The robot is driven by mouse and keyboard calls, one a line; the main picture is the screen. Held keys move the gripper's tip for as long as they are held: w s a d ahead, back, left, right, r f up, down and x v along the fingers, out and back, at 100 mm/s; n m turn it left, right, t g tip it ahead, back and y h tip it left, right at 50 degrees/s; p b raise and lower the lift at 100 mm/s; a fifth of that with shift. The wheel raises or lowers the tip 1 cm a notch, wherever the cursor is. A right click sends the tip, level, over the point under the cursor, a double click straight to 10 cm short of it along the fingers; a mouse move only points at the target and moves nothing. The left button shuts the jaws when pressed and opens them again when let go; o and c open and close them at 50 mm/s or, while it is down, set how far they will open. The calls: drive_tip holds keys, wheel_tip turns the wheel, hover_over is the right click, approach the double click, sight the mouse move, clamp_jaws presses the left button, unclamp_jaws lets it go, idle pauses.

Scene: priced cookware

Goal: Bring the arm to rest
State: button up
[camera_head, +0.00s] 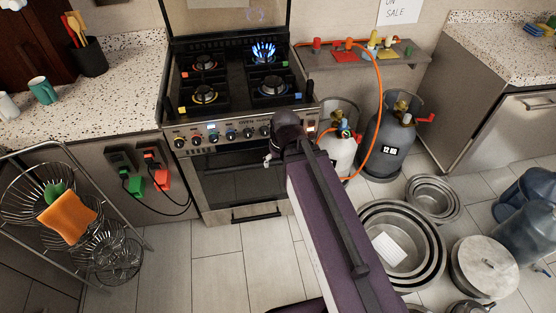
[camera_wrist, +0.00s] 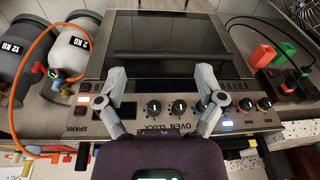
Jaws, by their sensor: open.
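My arm (camera_head: 335,225) reaches from the bottom of the head view up to the front of the stove (camera_head: 235,100). My gripper (camera_wrist: 160,77) shows in the wrist view with its two grey fingers spread apart and nothing between them. The fingers lie over the stove's control panel, on either side of several black knobs (camera_wrist: 178,107). I cannot tell whether they touch the panel. In the head view my wrist hides the right end of the panel, and the gripper is mostly hidden.
A blue flame (camera_head: 264,53) burns on the back right burner. A grey gas cylinder (camera_head: 386,145) and a white one (camera_head: 338,154) stand right of the stove, with an orange hose (camera_head: 378,110). Nested pans (camera_head: 437,250) lie on the floor. A wire rack (camera_head: 85,185) stands left.

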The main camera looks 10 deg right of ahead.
drive_tip(key=shift+m+g+h, duration=0.4)
drive_tip(key=shift+m+g, duration=0.1)
drive_tip(key=shift+g, duration=0.4)
drive_tip(key=s+d+r+p, duration=0.2)
drive_tip(key=s+d, duration=0.1)
drive_tip(key=shift+d+r+p, duration=0.1)
drive_tip(key=shift+r+p, duration=0.2)
drive_tip(key=shift+p, duration=0.1)
